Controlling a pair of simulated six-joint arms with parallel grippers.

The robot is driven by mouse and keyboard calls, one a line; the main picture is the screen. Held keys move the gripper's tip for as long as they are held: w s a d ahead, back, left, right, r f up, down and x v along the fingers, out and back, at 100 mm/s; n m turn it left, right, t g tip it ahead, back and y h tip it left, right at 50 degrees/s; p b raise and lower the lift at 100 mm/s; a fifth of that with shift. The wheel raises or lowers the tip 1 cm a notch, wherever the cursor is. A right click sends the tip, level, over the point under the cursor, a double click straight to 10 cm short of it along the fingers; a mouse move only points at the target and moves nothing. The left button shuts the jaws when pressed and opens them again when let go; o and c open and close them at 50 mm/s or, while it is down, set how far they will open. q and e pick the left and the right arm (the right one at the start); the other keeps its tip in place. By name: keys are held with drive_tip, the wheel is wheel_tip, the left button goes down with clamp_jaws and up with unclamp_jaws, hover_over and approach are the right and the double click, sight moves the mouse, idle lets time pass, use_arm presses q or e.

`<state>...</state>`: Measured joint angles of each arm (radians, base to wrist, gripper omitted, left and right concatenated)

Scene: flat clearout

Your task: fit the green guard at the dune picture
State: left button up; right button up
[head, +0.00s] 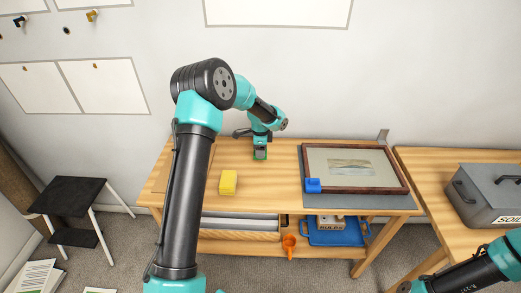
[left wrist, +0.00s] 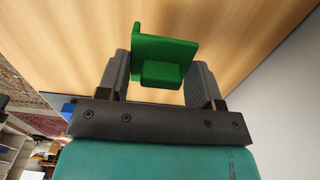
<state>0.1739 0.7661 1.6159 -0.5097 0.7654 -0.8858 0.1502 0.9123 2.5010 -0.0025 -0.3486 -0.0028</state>
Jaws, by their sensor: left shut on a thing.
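The dune picture (head: 350,160) lies flat in a dark wooden frame on a grey mat (head: 385,202), at the right of the table. A blue corner guard (head: 313,186) sits at the frame's near left corner. My left gripper (head: 260,153) is left of the picture, near the back of the table. It is shut on the green guard (left wrist: 165,60), which shows between both fingers in the left wrist view. In the head view the gripper mostly hides the guard. I cannot tell whether the guard touches the table. My right gripper is out of view.
A yellow block (head: 228,182) stands on the table left of the picture. A grey toolbox (head: 485,193) is on the right-hand table (head: 425,165). The tabletop between gripper and mat is clear.

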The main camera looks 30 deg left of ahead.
use_arm(q)
drive_tip(key=s+d, duration=0.2)
drive_tip(key=s, duration=0.2)
drive_tip(key=s+d+r, duration=0.1)
drive_tip(key=s+d, duration=0.2)
drive_tip(key=s, duration=0.1)
drive_tip(key=s+d, duration=0.2)
drive_tip(key=s, duration=0.2)
drive_tip(key=shift+s+d+r, duration=0.2)
drive_tip(key=shift+d, duration=0.1)
